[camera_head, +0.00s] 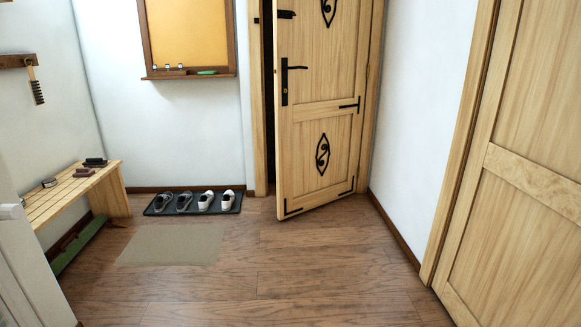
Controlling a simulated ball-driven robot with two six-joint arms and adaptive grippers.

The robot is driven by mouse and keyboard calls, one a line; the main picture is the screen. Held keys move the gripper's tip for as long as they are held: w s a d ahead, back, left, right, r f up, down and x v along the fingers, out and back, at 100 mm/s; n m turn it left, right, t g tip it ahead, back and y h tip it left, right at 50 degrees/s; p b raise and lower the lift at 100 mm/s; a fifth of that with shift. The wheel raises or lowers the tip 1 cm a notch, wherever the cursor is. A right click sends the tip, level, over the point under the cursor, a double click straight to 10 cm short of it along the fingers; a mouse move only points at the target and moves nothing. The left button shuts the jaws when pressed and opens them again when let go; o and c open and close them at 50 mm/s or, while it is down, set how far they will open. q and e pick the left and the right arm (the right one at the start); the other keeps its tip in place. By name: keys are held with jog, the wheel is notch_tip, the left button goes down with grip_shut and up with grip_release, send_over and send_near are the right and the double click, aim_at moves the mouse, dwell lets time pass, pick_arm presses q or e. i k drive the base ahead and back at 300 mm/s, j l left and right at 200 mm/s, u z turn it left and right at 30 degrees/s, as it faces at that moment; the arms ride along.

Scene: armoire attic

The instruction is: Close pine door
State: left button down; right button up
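A pine door (322,100) with black iron fittings stands at the back, right of centre. It is ajar, with its left edge swung out toward me. A dark gap shows between that edge and the left jamb (257,110). A black lever handle (285,82) sits near its left edge, and the hinge side is at the right. A second pine door or panel (530,190) fills the right side of the view, cut off by the frame. Neither of my grippers is in view.
A shoe tray (150,209) with several shoes lies left of the door, with a beige mat (172,244) in front. A slatted bench (72,190) stands at the left wall. A yellow board (188,32) hangs behind. The wooden floor (310,262) before the door is clear.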

aim_at(318, 122)
jog(key=i+j, duration=0.1)
jog(key=i, duration=2.2)
